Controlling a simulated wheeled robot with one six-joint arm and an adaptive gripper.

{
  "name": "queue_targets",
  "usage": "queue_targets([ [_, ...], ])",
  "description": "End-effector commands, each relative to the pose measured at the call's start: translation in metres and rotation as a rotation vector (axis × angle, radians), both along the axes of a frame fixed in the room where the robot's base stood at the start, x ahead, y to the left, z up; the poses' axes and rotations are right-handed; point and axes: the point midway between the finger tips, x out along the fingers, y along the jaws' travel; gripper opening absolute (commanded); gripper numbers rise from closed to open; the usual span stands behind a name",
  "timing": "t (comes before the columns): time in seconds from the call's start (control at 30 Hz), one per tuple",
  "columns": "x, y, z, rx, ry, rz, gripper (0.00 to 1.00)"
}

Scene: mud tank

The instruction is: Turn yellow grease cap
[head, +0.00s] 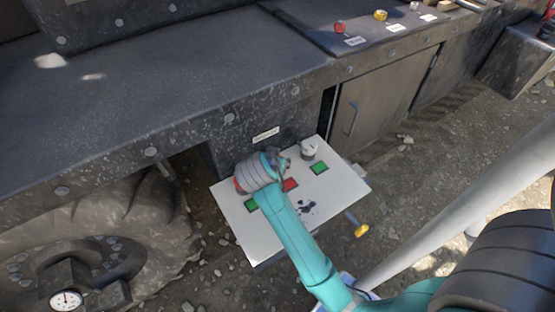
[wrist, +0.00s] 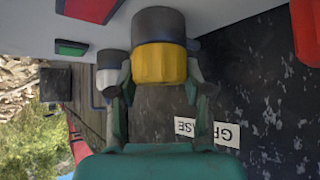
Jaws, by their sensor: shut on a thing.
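The yellow grease cap (wrist: 160,64) sits between the two fingers of my gripper (wrist: 159,74) in the wrist view, and the gripper is shut on it. A dark grey round part (wrist: 158,25) adjoins the cap, toward the white surface. A "GREASE" label (wrist: 228,134) shows on the dark scuffed wall beside it. In the head view my wrist is over the white shelf, and hides the cap and fingertips. The turn of the cap cannot be told.
A white-and-grey cap (head: 309,150) stands close by on the white shelf (head: 345,184), near green and red squares. A red part (head: 240,185) shows left of my wrist. A yellow-ended handle (head: 361,231) sticks out at the shelf's front right. A tyre (head: 110,220) is at left.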

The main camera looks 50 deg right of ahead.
Motion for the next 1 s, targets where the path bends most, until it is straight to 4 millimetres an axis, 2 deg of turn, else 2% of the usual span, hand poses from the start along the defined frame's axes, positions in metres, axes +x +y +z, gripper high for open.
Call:
queue_targets([
  [0.4,0.0005,0.0004,-0.0001,0.001,0.000,-0.206,0.15],
  [1.0,0.0000,0.0002,-0.0008,0.002,0.001,-0.242,0.15],
])
